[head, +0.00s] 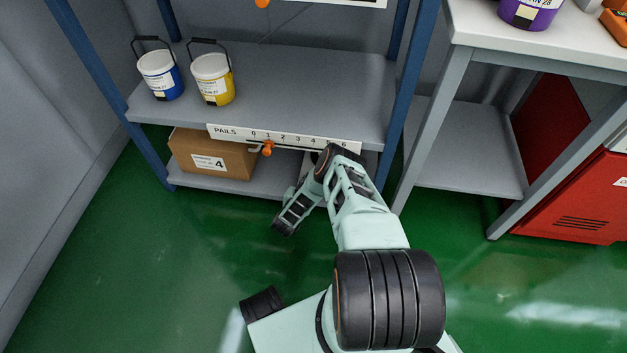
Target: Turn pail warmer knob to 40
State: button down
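No knob marked as a pail warmer and no number 40 can be made out in the head view. A white strip marked PAILS, with numbers from 0 up to 6 (232,133), runs along the shelf's front edge. An orange piece (267,148) hangs below it near the 1. A blue-and-white pail (160,75) and a yellow-and-white pail (212,79) stand on the shelf.
A cardboard box (213,158) marked 4 sits on the lower shelf. Blue posts (409,85) frame the rack. A grey table (458,45) bears a purple tub (530,13); a red cabinet (570,205) stands beneath. The green floor (180,270) at left is clear.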

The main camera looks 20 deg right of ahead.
jog(key=shift+w+a+m+g+h, duration=0.1)
jog(key=shift+w+m+g+h, duration=0.05)
jog(key=shift+m+g+h, duration=0.6)
jog(key=shift+w+a+m+g+h, duration=0.15)
jog(key=shift+m+g+h, duration=0.4)
jog(key=shift+m+g, duration=0.4)
jog(key=shift+d+m, duration=0.15)
jog(key=shift+m, duration=0.25)
jog(key=c, duration=1.7)
grip_release()
jog(key=shift+g, duration=0.3)
jog(key=v, duration=1.2)
jog(key=shift+s+f, duration=0.1)
